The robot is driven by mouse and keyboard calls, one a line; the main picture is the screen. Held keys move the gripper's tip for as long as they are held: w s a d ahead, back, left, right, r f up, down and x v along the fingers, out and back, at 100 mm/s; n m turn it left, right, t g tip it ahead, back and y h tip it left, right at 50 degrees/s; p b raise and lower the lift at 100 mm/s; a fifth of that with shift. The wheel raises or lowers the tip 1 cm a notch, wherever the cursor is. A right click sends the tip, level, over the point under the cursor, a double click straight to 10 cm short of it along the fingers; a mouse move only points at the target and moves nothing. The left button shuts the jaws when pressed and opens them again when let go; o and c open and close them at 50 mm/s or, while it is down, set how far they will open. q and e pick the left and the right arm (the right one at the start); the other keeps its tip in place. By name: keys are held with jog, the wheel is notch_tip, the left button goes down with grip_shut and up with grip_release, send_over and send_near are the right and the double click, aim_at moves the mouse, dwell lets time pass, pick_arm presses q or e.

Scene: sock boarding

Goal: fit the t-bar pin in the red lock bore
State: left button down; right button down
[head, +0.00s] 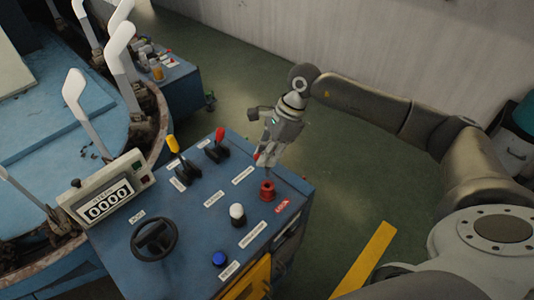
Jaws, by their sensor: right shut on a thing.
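The red lock bore (267,191) is a short red collar on the blue console's top, near its right edge, beside a red label. My right gripper (265,158) is just above it, pointing down, and is shut on the t-bar pin. The pin is mostly hidden by the fingers and too small to make out clearly. I cannot tell whether its tip is in the bore or just above it. My left gripper is out of view.
The blue console (190,218) carries a yellow-knobbed lever (173,145), a red-knobbed lever (219,136), a white knob (237,212), a blue button (219,258), a black handwheel (154,240) and a counter (106,201). A round machine with white sock boards (122,62) stands left. Green floor lies right.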

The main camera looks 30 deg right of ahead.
jog(key=shift+f+b, duration=1.3)
jog(key=shift+f, duration=0.6)
jog(key=shift+b, duration=0.75)
jog(key=shift+f+b, duration=2.45)
jog(key=shift+f, duration=0.4)
jog(key=c, duration=1.4)
grip_release()
jog(key=shift+r, duration=0.1)
jog(key=shift+o, duration=0.2)
jog(key=v, duration=1.2)
